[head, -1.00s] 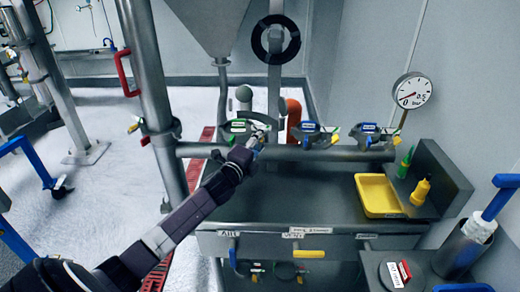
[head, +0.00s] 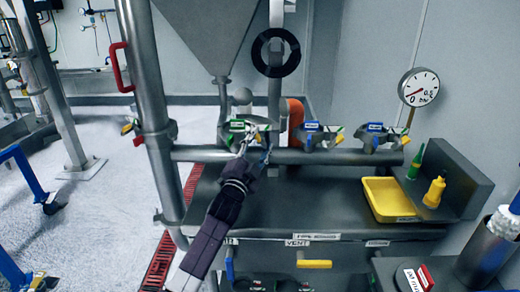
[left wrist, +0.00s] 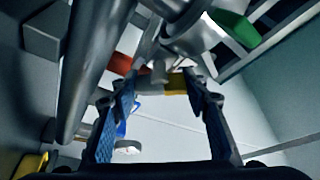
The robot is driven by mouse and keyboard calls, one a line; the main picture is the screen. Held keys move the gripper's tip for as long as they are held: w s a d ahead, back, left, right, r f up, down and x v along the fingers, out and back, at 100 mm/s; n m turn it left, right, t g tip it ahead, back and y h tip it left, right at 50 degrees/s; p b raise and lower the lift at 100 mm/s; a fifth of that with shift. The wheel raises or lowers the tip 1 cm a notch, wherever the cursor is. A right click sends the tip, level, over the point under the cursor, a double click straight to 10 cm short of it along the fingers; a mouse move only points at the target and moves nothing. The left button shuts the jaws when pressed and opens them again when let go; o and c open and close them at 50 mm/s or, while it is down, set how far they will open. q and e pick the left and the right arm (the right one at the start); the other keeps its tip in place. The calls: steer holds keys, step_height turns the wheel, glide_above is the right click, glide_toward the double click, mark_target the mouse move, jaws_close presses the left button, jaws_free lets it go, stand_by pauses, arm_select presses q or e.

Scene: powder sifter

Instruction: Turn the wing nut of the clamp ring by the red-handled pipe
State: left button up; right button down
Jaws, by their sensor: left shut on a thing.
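The red-handled pipe (head: 146,95) stands upright at the left in the head view, its red handle (head: 121,67) on its left side. A clamp ring (head: 152,132) with small yellow and red parts sits around it. My left gripper (head: 252,137) is away to its right, at a green-tagged clamp (head: 234,127) on the horizontal pipe. In the left wrist view, my left fingers (left wrist: 162,80) are shut on a small grey-and-yellow part (left wrist: 176,83), which looks like a wing nut. A green part (left wrist: 236,27) shows beyond them. My right gripper is out of view.
Blue-tagged clamps (head: 318,135) sit farther right along the horizontal pipe (head: 285,156). A yellow tray (head: 388,212), a yellow bottle (head: 434,192) and a gauge (head: 419,87) are at the right. A hopper (head: 210,35) hangs above.

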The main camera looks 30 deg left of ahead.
arm_select(q)
steer(key=shift+f+n+b, duration=0.1)
steer(key=shift+n+b, duration=0.25)
steer(key=shift+n, duration=0.15)
steer(key=shift+y, duration=0.4)
steer(key=o, duration=1.2)
steer(key=v, duration=1.2)
